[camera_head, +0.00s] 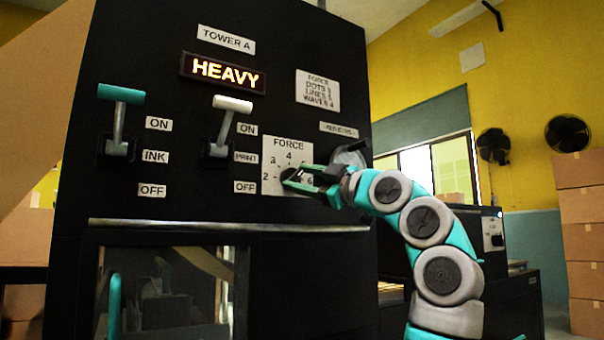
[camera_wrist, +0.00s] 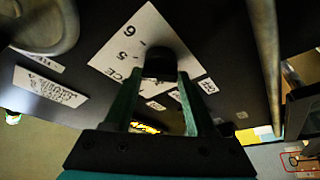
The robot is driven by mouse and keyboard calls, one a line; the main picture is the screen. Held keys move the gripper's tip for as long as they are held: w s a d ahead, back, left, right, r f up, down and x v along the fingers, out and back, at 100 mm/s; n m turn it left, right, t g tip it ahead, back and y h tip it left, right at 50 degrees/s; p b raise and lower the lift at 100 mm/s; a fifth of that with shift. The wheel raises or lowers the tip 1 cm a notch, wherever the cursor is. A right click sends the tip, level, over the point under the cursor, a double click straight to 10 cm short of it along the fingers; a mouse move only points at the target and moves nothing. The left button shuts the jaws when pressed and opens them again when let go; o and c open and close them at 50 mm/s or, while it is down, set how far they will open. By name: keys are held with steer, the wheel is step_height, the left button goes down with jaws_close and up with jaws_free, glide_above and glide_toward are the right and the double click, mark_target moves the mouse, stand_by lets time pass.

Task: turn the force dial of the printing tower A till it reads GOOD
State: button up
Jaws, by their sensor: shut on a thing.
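The black panel of tower A (camera_head: 226,41) fills the left and middle of the head view. Its lit display (camera_head: 223,73) reads HEAVY. My gripper (camera_head: 298,178) reaches in from the right and is shut on the dark force dial (camera_wrist: 160,62) in front of that plate. In the wrist view both green fingers lie along the dial's sides, and 5 and 6 show on the plate. The dial's pointer is hidden, so its setting cannot be read.
The ink lever (camera_head: 119,118) and print lever (camera_head: 226,125) stand left of the dial, both handles up near ON. A label (camera_head: 318,91) lists dots, lines and waves. A metal rail (camera_head: 220,226) runs below. Cardboard boxes (camera_head: 585,230) are stacked far right.

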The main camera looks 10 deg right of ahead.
steer(key=shift+w+f, duration=0.1)
steer(key=shift+f, duration=0.05)
steer(key=o, duration=1.4)
steer(key=shift+c, duration=0.2)
steer(key=b+v, duration=0.2)
steer(key=v, duration=0.6)
